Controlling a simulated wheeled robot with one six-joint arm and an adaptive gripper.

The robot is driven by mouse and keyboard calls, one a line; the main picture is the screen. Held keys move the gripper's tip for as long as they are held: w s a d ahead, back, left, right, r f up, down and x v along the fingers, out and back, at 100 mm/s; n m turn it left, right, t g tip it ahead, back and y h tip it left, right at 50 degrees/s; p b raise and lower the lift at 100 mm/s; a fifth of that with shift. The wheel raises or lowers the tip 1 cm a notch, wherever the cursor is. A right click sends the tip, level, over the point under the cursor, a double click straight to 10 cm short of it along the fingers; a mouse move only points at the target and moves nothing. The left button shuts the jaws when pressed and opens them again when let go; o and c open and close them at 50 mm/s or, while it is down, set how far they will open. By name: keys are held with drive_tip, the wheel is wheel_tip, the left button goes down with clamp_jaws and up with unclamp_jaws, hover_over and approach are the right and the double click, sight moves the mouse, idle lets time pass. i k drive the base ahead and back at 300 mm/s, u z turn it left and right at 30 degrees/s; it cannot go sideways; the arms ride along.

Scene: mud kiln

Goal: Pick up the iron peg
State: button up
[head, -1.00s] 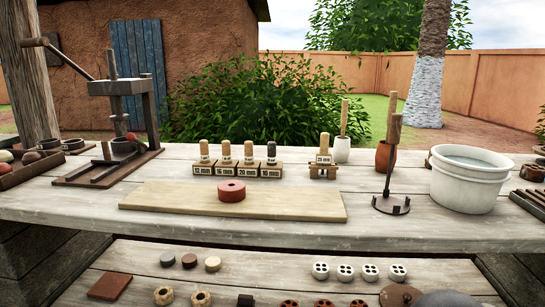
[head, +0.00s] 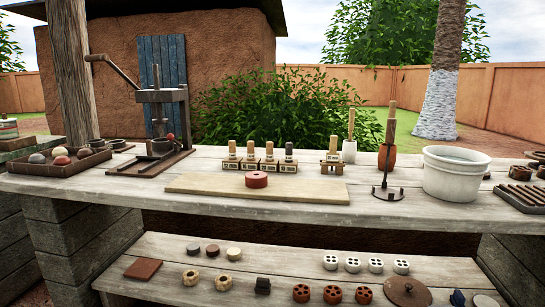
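A dark grey peg (head: 289,149) stands upright at the right end of a row of pegs on the bench. It is the only dark one and looks like the iron peg. Its lower part is hidden in a small labelled block (head: 286,167). Three pale wooden pegs (head: 251,149) stand in like blocks to its left. Another pale peg (head: 333,146) stands in a separate small wooden stand to the right. The labels are too small to read surely. My gripper is not in view.
A pale board (head: 210,184) with a red disc (head: 256,180) lies in front of the pegs. A lever press (head: 163,120) and a ball tray (head: 88,164) are left. A rod stand (head: 386,191) and white bucket (head: 454,180) are right. Discs and blocks fill the lower shelf (head: 200,267).

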sight(288, 145)
drive_tip(key=u, duration=1.5)
drive_tip(key=i, duration=1.05)
drive_tip(key=z, duration=1.7)
